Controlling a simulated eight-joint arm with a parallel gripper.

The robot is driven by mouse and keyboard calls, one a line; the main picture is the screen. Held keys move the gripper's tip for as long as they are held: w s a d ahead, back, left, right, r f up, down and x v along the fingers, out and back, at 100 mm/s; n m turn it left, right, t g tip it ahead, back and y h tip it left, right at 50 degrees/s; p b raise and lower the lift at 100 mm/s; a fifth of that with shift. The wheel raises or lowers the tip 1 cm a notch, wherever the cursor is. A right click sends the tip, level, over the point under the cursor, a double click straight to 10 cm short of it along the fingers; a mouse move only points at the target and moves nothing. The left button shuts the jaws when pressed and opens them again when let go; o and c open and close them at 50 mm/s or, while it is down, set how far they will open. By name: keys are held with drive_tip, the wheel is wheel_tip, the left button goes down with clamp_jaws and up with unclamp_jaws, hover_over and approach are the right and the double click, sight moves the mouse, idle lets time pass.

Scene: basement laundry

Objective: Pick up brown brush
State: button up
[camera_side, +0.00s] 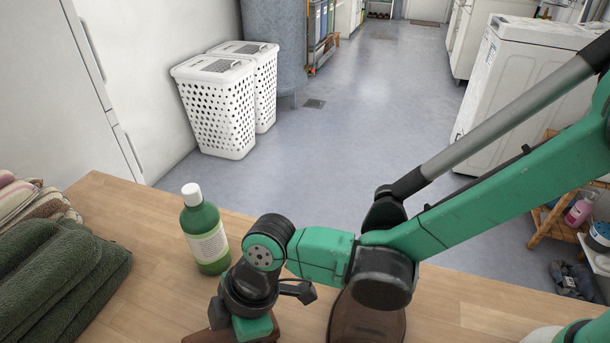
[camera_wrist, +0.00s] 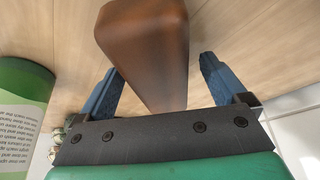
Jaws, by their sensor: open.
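A smooth brown wedge-shaped thing, apparently the brown brush (camera_wrist: 145,45), lies between the two blue fingers of my gripper (camera_wrist: 160,66) in the wrist view. Its narrow end points toward the palm. The fingers are open, one on each side, with a visible gap at the right finger; the left finger's edge is close to it. No bristles show. In the side view, my gripper is low over the wooden table, and a small brown part of the brush (camera_side: 264,333) shows beside it; the rest is hidden by the gripper and the frame's lower edge.
A green bottle with a white cap (camera_side: 205,232) stands close left of my gripper. Folded dark green towels (camera_side: 62,280) lie at the left on the wooden table (camera_side: 500,312). Another dark brown, round-ended thing (camera_side: 362,322) shows under my arm. The table's right side looks mostly clear.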

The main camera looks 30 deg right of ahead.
drive_tip(key=shift+c, duration=0.2)
clamp_jaws()
wheel_tip(320, 180, up, 20)
drive_tip(key=shift+r, duration=0.25)
idle(0.4)
